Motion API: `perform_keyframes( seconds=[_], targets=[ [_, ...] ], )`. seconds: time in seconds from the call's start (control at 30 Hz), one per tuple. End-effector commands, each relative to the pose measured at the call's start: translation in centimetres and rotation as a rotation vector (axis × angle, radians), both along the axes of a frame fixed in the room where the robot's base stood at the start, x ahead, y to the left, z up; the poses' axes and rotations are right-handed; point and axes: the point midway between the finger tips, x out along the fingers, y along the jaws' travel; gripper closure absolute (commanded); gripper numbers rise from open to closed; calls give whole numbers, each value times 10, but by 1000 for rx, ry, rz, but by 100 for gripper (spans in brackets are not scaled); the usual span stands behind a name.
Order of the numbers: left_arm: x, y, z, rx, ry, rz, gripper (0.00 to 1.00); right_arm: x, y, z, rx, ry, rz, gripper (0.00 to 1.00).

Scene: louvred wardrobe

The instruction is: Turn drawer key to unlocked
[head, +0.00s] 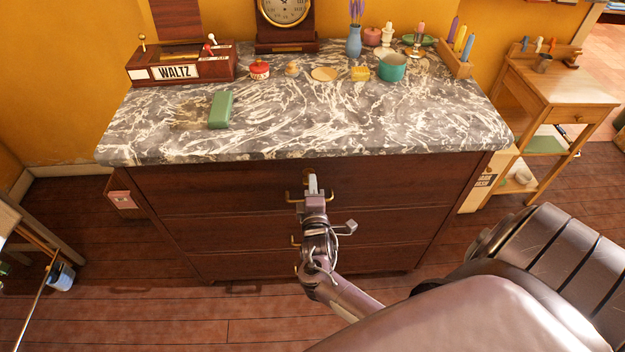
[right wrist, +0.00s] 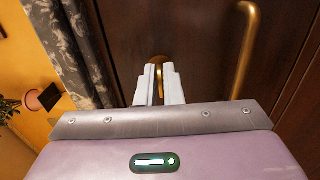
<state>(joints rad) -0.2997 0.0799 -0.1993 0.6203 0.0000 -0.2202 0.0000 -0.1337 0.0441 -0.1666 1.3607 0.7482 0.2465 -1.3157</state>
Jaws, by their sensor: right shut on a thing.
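The dark wooden chest of drawers (head: 230,186) stands under a marbled top in the head view. My right gripper (head: 312,182) is at the front of its top drawer, just above the brass handle. In the right wrist view, my right gripper (right wrist: 159,82) has its two pale fingers close together around the brass drawer key (right wrist: 160,86). The gripper is shut on the key. A round brass plate (right wrist: 158,60) shows behind the fingertips. The fingers hide part of the key, and I cannot tell how far it is turned. My left gripper is not in view.
The brass drawer handle (right wrist: 247,48) stands out right of the fingers in the wrist view. The marbled top (head: 290,115) overhangs the drawers and carries a green block (head: 220,110), a teal pot (head: 392,67) and other small items.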

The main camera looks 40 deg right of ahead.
Motion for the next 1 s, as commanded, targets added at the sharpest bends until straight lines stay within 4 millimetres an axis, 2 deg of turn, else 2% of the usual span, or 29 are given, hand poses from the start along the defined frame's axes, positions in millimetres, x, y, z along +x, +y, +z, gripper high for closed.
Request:
perform_keyframes(
  seconds=[0.47, 0.5, 0.63, 0.87, 1.0],
  targets=[
    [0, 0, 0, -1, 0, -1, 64, 0, -1, 0, 9, -6, -2, 100],
    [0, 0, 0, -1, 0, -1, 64, 0, -1, 0, 9, -6, -2, 89],
    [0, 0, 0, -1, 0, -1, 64, 0, -1, 0, 9, -5, -2, 74],
    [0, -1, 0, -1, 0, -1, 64, 0, 0, 0, 9, -5, -1, 74],
    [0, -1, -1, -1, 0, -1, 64, -8, 5, -1, 10, -5, 1, 74]
  ],
)
